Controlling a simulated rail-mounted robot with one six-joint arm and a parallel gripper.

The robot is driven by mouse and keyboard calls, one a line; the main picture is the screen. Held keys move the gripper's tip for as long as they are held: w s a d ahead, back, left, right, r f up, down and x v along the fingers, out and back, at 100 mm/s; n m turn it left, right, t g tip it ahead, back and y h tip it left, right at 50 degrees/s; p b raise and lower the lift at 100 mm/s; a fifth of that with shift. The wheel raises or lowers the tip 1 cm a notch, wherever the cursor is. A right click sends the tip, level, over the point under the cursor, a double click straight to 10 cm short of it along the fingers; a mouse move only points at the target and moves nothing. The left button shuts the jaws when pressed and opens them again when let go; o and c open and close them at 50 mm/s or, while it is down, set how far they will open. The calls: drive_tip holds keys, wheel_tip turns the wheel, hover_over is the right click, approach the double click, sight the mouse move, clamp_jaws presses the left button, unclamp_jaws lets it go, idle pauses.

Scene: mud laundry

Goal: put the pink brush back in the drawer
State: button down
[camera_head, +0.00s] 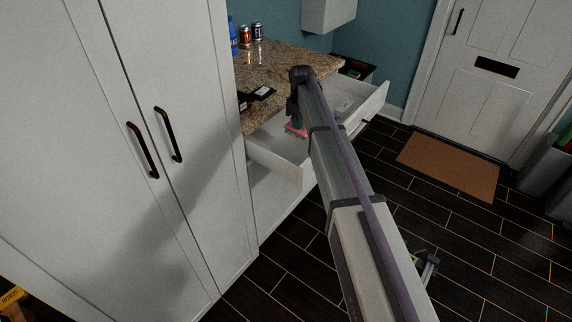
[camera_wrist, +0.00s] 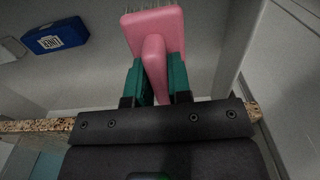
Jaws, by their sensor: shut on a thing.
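The pink brush (camera_wrist: 152,28) is between the green-tipped fingers of my gripper (camera_wrist: 157,82), which is shut on its handle. Its bristles point to the top of the wrist view. In the head view the brush (camera_head: 295,131) shows as a small pink patch below my gripper (camera_head: 298,121), just off the counter's edge. The white drawer (camera_head: 376,101) stands open below the counter, and my gripper is over it. My arm hides the middle of the drawer. I cannot tell whether the brush touches the drawer floor.
A blue box (camera_wrist: 57,37) lies to the left of the brush in the wrist view. The granite counter (camera_head: 275,62) holds cans (camera_head: 257,32), a blue bottle (camera_head: 232,38) and dark items (camera_head: 263,93). A tall white cabinet (camera_head: 200,190) stands close on the left.

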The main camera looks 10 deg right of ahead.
wheel_tip(320, 180, down, 10)
drive_tip(key=b, duration=1)
drive_tip(key=shift+f, duration=0.1)
drive_tip(key=shift+r, duration=0.25)
drive_tip(key=shift+f, duration=0.2)
drive_tip(key=c, duration=1.1)
unclamp_jaws()
drive_tip(key=shift+o, duration=0.2)
wheel_tip(320, 180, up, 13)
drive_tip(key=p, duration=1.2)
drive_tip(key=shift+f, duration=0.15)
drive_tip(key=s+m, duration=0.9)
drive_tip(key=s, duration=2.7)
drive_tip(key=shift+s+f, duration=0.15)
drive_tip(key=shift+s, duration=0.25)
